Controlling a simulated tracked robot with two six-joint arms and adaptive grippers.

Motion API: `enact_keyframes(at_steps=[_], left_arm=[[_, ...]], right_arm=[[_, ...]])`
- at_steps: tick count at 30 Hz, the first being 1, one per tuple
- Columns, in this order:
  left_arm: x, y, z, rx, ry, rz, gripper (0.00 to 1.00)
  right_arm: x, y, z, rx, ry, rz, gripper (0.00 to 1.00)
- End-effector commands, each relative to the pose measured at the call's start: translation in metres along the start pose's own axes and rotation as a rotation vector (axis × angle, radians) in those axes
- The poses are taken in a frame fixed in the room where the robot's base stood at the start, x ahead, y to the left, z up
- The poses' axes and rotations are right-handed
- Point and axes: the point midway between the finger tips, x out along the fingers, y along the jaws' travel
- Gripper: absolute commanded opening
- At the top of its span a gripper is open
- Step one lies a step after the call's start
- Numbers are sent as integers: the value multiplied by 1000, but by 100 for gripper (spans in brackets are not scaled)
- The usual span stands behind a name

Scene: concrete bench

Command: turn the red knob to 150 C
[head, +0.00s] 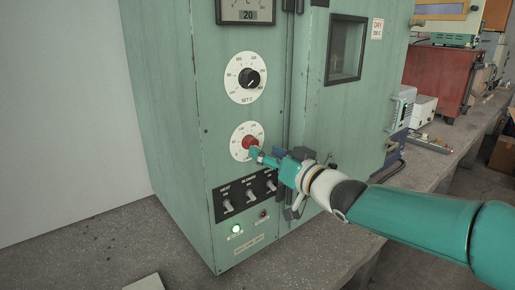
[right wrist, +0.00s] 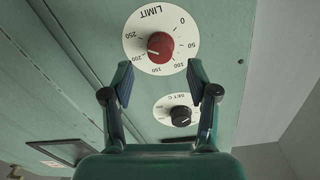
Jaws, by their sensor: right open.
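The red knob (head: 249,142) sits on a white dial (head: 238,150) on the green oven's front, below a black knob. In the right wrist view the red knob (right wrist: 160,46) shows upside down on a dial marked LIMIT, 0 to 250. Its pale pointer mark seems to face near 200. My right gripper (head: 258,153) is at the knob's lower right in the head view. In the right wrist view the right gripper (right wrist: 160,78) is open, its fingers apart and the knob just beyond their tips. I see no contact. My left gripper is out of view.
The black SET C knob (head: 249,78) is above. The concrete bench (head: 90,260) is clear at front left.

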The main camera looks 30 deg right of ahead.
Motion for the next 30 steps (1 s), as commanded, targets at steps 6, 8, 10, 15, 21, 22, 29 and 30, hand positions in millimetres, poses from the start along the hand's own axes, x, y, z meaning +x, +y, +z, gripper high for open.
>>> enact_keyframes(at_steps=[6,8,10,15,21,22,29,30], left_arm=[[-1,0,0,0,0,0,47],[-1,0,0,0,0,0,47],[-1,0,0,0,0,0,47],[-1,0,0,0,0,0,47],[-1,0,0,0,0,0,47],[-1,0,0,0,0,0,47],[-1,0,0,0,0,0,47],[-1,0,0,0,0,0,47]], right_arm=[[34,0,0,0,0,-1,59],[39,-1,0,0,-1,-1,59],[43,-1,0,0,0,-1,59],[47,-1,0,0,-1,-2,59],[46,-2,0,0,-1,-2,54],[46,-2,0,0,-1,-2,49],[47,-2,0,0,-1,-3,10],[47,-2,0,0,-1,-3,4]])
